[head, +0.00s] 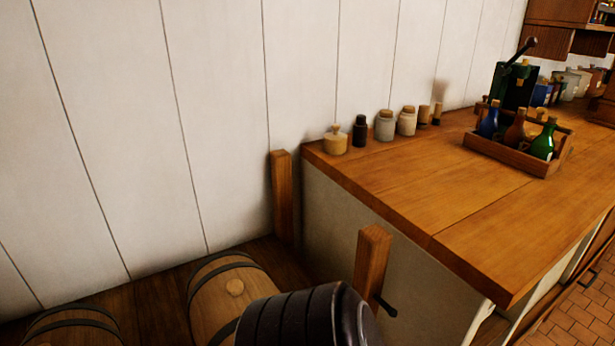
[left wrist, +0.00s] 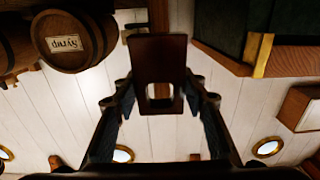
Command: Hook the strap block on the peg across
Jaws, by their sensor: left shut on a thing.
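The strap block (left wrist: 158,48) is a dark brown block with a squarish opening in its lower part, seen in the left wrist view. My left gripper (left wrist: 160,92) is shut on it, with one dark finger on each side. A short dark peg (head: 386,306) sticks out of the side of an upright wooden post (head: 371,262) beside the counter's end, in the head view. The strap block and the left fingers do not show in the head view, so I cannot tell their distance from the peg. My right gripper is in neither view.
A wooden counter (head: 430,200) holds jars (head: 385,125) and a bottle tray (head: 510,160). A second post (head: 282,195) stands by the white plank wall. Barrels (head: 225,295) lie low at left; the left wrist view shows a labelled barrel (left wrist: 72,42).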

